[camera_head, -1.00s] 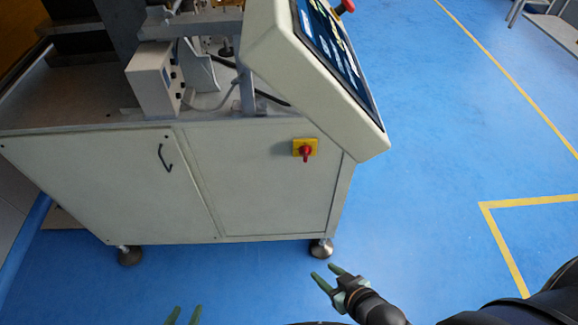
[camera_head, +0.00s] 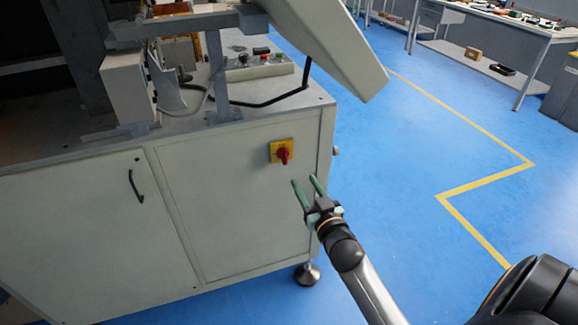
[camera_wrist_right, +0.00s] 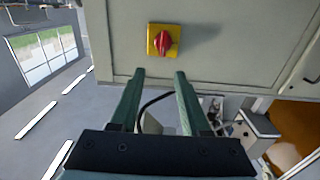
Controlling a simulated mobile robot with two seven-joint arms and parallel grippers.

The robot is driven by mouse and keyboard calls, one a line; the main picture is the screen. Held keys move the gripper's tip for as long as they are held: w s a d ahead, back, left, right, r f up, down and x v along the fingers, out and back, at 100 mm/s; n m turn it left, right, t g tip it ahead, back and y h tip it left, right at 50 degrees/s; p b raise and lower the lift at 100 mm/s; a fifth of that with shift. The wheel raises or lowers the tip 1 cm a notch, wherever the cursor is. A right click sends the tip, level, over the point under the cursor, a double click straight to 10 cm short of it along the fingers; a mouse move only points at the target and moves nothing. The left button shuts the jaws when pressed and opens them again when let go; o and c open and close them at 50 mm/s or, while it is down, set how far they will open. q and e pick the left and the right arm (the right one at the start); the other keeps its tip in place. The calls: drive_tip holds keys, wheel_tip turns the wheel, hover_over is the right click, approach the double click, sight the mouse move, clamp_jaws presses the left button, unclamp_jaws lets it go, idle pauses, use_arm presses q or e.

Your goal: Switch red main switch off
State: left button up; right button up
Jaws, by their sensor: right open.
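The red main switch (camera_head: 283,154) is a red rotary knob on a yellow square plate, on the upper right of the machine's pale cabinet front. It also shows in the right wrist view (camera_wrist_right: 163,41), above the fingertips. There the knob looks upright, slightly tilted. My right gripper (camera_head: 308,183) is open and empty, with green fingers. In the head view it lies just below and right of the switch, apart from it. In the right wrist view (camera_wrist_right: 160,75) the switch lines up with the gap between the fingers. My left gripper is in neither view.
The cabinet (camera_head: 230,215) has a door with a black handle (camera_head: 135,187). The grey control panel housing (camera_head: 345,50) overhangs above the switch. A button box (camera_head: 258,68) stands on the machine top. Blue floor (camera_head: 400,150) is free to the right; workbenches stand farther back.

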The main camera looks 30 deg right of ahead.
sight(286, 155)
drive_tip(key=x, duration=0.4)
drive_tip(key=b+x, duration=0.1)
drive_tip(key=x, duration=0.6)
drive_tip(key=shift+w+a, duration=0.25)
drive_tip(key=shift+w, duration=0.15)
clamp_jaws()
